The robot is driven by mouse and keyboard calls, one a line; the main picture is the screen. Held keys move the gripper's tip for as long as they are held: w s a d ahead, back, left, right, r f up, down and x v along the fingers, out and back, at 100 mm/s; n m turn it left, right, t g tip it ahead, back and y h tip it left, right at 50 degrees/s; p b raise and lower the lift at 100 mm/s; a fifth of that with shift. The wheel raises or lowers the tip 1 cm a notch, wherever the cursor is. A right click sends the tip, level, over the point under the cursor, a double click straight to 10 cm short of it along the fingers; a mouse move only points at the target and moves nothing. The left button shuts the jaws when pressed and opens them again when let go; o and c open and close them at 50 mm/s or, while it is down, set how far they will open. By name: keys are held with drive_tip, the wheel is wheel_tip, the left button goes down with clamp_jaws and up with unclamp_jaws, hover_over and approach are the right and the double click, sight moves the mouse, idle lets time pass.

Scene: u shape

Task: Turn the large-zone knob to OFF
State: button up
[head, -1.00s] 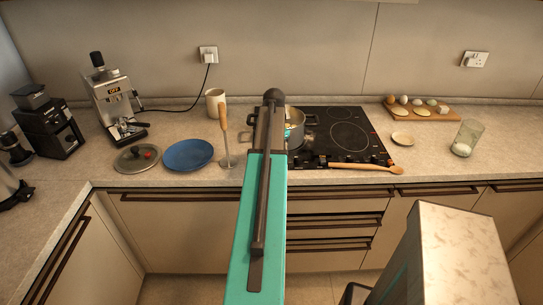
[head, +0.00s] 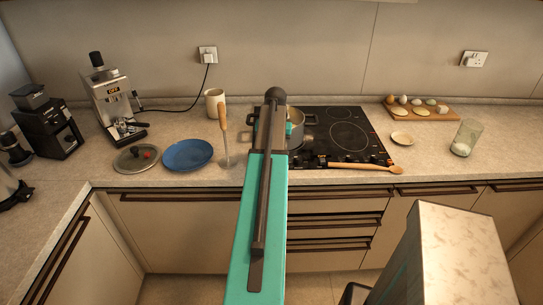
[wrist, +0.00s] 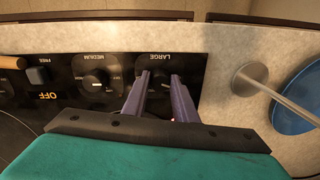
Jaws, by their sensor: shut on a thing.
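In the wrist view my gripper (wrist: 162,97) has its two purple fingers on either side of the large-zone knob (wrist: 160,84), shut on it. The word LARGE shows beside the knob on the black panel. The fingers cover part of the knob, and I cannot clearly read its pointer. The medium knob (wrist: 97,81) sits to its left. In the head view the black cooktop (head: 349,136) is on the counter, and my arm hides the large knob and the fingertips.
A pot (head: 296,115) stands on the cooktop behind my arm. A wooden spoon (head: 360,166) lies along the front edge. A masher (head: 224,135), a blue plate (head: 188,155) and a lid (head: 135,158) are to the left. Another black knob (wrist: 38,77) is beside an orange OFF display.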

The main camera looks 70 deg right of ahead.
drive_tip(key=shift+d+r+n, duration=0.1)
drive_tip(key=shift+d+n, duration=0.05)
drive_tip(key=shift+n, duration=1.55)
drive_tip(key=o, duration=1)
drive_tip(key=shift+o, duration=0.2)
wheel_tip(320, 180, up, 14)
drive_tip(key=p, duration=0.8)
drive_tip(key=shift+s+d, duration=0.15)
drive_tip(key=shift+s, duration=0.25)
drive_tip(key=shift+f, duration=0.2)
